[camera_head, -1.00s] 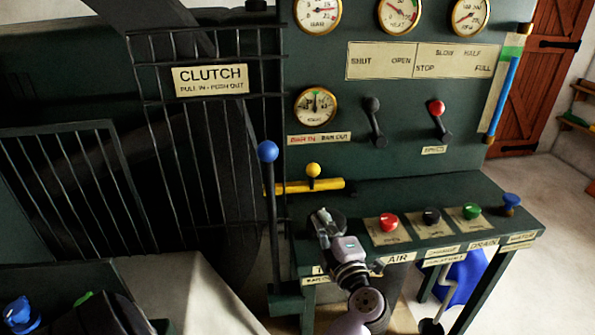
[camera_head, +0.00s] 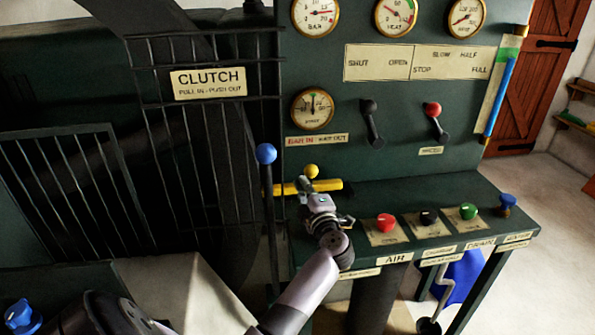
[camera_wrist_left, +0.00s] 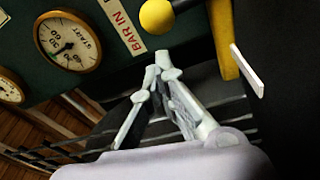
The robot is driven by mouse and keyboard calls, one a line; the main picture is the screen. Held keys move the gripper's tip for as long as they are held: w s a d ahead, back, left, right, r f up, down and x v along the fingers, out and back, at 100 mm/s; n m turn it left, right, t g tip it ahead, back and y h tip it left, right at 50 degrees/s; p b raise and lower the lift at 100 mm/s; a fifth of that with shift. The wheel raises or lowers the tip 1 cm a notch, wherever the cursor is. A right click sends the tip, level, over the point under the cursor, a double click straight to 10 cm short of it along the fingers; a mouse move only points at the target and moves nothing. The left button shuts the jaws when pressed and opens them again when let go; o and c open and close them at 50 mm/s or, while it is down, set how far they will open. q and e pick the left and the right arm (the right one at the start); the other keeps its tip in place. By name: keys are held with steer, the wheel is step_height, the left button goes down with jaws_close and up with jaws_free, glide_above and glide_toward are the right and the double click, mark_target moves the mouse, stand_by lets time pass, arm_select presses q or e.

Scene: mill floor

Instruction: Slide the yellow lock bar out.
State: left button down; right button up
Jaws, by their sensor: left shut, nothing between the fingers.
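The yellow lock bar (camera_head: 331,185) lies level across the front of the dark green panel, with a round yellow knob (camera_head: 311,171) on top. In the left wrist view the bar (camera_wrist_left: 222,38) stands at the upper right and the knob (camera_wrist_left: 157,16) at the top middle. My left gripper (camera_head: 302,186) is in front of the bar, just below the knob, and hides part of the bar. In the wrist view its fingertips (camera_wrist_left: 162,64) are together and empty, with the knob beyond them. I cannot tell whether they touch the bar. My right gripper is not in view.
The clutch lever's blue ball (camera_head: 266,153) stands just left of the bar. A shelf with a red button (camera_head: 386,222), a black button (camera_head: 428,217) and a green button (camera_head: 468,211) juts out at right. A barred guard (camera_head: 205,125) is at left.

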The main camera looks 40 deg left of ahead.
arm_select(q)
steer(key=x, duration=0.6)
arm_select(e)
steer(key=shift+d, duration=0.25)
arm_select(q)
steer(key=shift+w, duration=0.1)
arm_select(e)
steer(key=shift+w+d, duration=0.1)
